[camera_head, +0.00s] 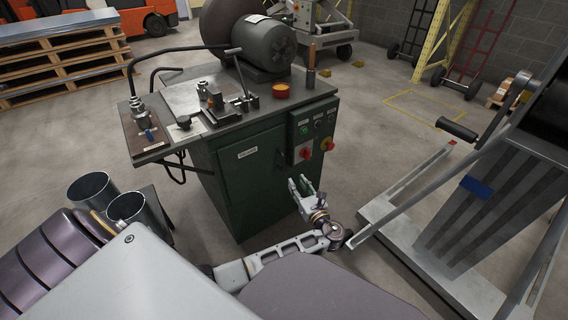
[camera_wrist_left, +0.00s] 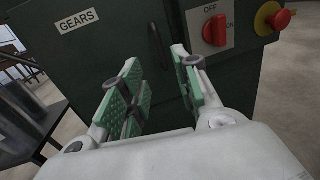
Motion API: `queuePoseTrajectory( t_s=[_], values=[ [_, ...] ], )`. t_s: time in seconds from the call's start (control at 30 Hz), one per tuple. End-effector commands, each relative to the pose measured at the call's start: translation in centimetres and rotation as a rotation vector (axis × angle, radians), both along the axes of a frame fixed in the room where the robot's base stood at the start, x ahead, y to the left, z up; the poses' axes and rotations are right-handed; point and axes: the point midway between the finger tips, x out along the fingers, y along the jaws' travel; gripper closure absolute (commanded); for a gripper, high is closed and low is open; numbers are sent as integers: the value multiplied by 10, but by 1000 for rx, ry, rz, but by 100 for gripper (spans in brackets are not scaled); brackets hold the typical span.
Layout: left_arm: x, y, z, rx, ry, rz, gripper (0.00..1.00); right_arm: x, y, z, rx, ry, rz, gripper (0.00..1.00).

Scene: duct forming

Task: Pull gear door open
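The gear door (camera_head: 245,180) is the dark green front panel of the machine cabinet, with a white label, and looks shut. In the left wrist view the gear door (camera_wrist_left: 110,60) carries a "GEARS" label (camera_wrist_left: 77,20). Its dark vertical bar handle (camera_wrist_left: 154,45) stands near the door's right side. My left gripper (camera_head: 300,183) is in front of the cabinet, below the switches. In the wrist view my left gripper (camera_wrist_left: 157,68) is open, its green-padded fingers apart and empty. The handle shows beyond the gap between the fingertips, apparently not held. My right gripper is not in view.
A red rotary switch (camera_wrist_left: 215,30) and a red-yellow emergency stop (camera_wrist_left: 272,18) sit right of the door. A ridged grey machine with a crank (camera_head: 458,130) and rails stands at right. A pallet stack (camera_head: 65,65) is at back left. Floor left of the cabinet is partly clear.

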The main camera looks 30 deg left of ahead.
Motion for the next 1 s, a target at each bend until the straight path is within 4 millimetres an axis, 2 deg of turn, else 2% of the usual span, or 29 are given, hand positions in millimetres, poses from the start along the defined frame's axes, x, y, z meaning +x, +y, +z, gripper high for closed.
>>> queuePoseTrajectory(
  t_s=[0.37,0.6,1.0],
  values=[
    [11,17,-1,0,-1,2,68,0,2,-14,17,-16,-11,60],
    [27,41,-2,0,-1,2,68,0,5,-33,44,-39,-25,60],
    [54,81,-2,1,-1,1,68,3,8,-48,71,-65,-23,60]
  ],
)
